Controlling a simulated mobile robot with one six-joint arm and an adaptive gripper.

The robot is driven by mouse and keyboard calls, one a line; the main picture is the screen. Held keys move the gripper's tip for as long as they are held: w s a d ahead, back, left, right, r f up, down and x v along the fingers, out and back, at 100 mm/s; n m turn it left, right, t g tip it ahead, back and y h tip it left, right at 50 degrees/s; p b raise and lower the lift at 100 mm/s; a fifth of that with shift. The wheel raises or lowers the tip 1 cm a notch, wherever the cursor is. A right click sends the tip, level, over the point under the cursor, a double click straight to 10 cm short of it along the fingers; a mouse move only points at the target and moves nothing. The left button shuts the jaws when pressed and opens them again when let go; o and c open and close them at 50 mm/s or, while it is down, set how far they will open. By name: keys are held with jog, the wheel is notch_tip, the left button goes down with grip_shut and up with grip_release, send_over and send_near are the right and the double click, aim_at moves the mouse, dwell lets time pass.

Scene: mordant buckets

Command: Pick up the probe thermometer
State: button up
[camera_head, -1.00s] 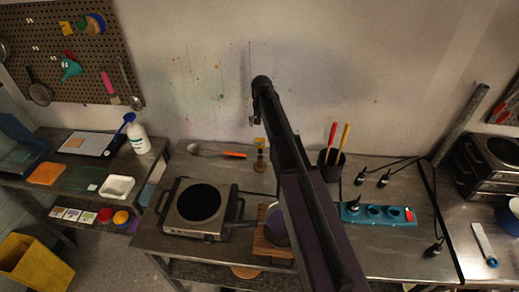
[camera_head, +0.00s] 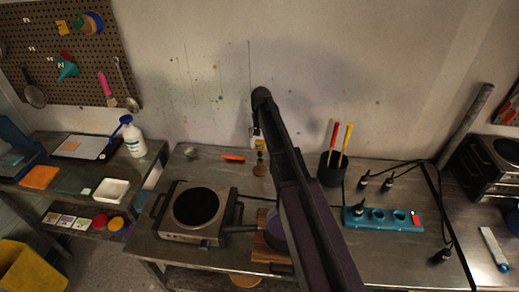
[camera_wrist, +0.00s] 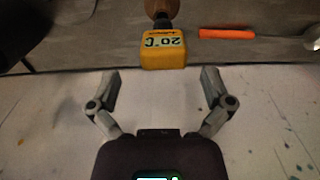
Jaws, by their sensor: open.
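The probe thermometer (camera_wrist: 163,50) has a yellow head marked 20°C. It is upright, with a brown wooden piece (camera_wrist: 162,8) beyond it in the wrist view. In the head view the thermometer's yellow head (camera_head: 257,143) is small, above a round wooden base (camera_head: 260,168) near the wall. My gripper (camera_wrist: 160,74) is open and empty. Its two fingers are spread to either side of the yellow head's line, and the head shows just beyond the fingertips, apart from them. In the head view my arm hides much of the gripper.
An orange-handled tool (camera_wrist: 228,33) lies beside the thermometer. A hot plate (camera_head: 196,208) stands at front left and a dark cup (camera_head: 331,170) with red and yellow handles stands to the right. A teal power strip (camera_head: 382,218) and cables lie farther right. The wall is close behind.

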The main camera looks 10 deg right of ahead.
aim_at(260, 156)
jog(key=shift+f, duration=0.1)
jog(key=shift+a+f+b, duration=0.2)
jog(key=shift+f+b, duration=2.3)
jog(key=shift+b, duration=0.15)
jog(key=c, duration=1.2)
